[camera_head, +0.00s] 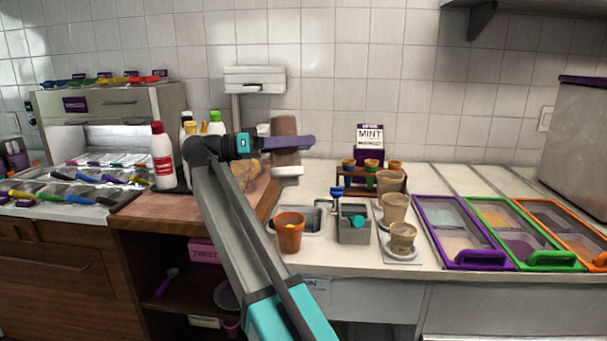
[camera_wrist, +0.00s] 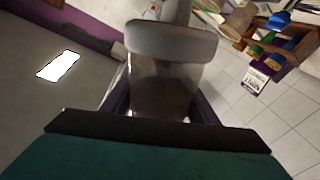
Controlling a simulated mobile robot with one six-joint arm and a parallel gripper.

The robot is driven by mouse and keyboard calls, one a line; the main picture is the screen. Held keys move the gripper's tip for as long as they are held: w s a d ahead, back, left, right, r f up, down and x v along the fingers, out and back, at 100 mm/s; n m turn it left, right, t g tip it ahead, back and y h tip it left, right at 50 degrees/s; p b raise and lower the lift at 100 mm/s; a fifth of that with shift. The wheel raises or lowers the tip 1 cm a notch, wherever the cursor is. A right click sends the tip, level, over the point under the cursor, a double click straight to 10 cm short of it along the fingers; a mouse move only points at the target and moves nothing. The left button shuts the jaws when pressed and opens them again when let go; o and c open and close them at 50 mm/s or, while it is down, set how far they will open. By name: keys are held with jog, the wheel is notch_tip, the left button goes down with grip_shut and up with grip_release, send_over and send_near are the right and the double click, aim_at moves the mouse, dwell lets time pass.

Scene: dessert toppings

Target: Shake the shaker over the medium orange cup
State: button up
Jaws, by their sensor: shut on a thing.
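My gripper (camera_head: 292,144) has purple fingers and is shut on the shaker (camera_head: 284,126), held high above the counter. The shaker has a brown body, and its pale end (camera_head: 288,171) points down in the head view. In the wrist view the shaker (camera_wrist: 165,92) is see-through with brown contents, between the fingers, with a grey end piece.
A metal basin (camera_head: 318,213) and a grey box (camera_head: 353,232) are right of the cup. Beyond are brown cups (camera_head: 395,208), a wooden rack (camera_head: 385,181) and purple-, green- and orange-framed bins (camera_head: 461,260). Bottles (camera_head: 162,160) and a wooden board (camera_head: 160,212) are left.

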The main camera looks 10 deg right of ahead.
aim_at(297, 168)
jog(key=shift+g+y, duration=0.3)
jog(key=f, duration=0.2)
jog(key=f+b, duration=0.1)
jog(key=f, duration=0.1)
jog(key=s+f, duration=0.1)
jog(key=f, duration=0.1)
jog(key=shift+f+b, duration=0.35)
jog(key=shift+f, duration=0.05)
jog(key=shift+r, duration=0.25)
jog(key=shift+a+r+p, duration=0.1)
jog(key=shift+a+p, duration=0.1)
jog(key=shift+p, duration=0.15)
